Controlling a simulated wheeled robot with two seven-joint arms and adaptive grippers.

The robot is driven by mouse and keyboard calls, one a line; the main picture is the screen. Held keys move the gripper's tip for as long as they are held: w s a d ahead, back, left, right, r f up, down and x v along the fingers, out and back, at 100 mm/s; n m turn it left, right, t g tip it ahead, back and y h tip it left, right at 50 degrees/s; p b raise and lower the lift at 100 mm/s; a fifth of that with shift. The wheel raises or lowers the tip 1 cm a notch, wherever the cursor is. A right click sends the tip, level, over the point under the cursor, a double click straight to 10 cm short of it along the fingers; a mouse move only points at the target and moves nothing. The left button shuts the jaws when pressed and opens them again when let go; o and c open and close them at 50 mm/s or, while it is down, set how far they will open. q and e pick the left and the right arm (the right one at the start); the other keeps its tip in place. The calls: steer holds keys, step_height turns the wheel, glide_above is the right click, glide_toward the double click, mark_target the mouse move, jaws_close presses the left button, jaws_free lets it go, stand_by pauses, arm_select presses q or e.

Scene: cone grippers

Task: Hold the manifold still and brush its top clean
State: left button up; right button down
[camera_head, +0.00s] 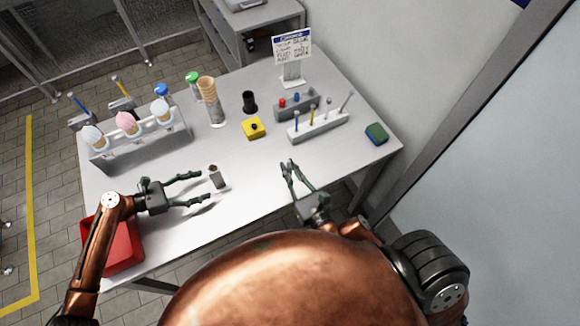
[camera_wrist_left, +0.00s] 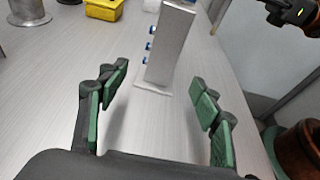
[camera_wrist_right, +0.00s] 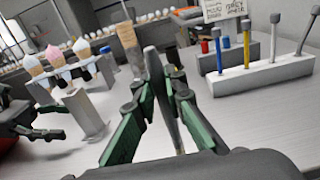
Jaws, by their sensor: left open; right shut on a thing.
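The manifold (camera_head: 219,181), a small pale upright block with a brownish patch on top, stands on the table. The left wrist view shows it (camera_wrist_left: 172,45) with blue fittings along one side; it also shows in the right wrist view (camera_wrist_right: 84,113). My left gripper (camera_head: 205,186) is open, its fingers pointing at the manifold from the left, apart from it. My right gripper (camera_head: 289,164) is to the right of the manifold, shut on a slim grey tool (camera_wrist_right: 157,85), seemingly the brush. Its bristles cannot be made out.
A white rack (camera_head: 318,127) holds several upright tools. A red bin (camera_head: 124,247) is at the front left.

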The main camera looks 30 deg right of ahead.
mark_target(215, 181)
arm_select(q)
steer(key=shift+p+x, duration=0.45)
steer(key=shift+x, duration=2.6)
steer(key=shift+c, duration=0.4)
jaws_close()
steer(key=shift+s+n+t, duration=0.1)
steer(key=shift+n+t, duration=0.5)
steer(key=shift+t, duration=0.2)
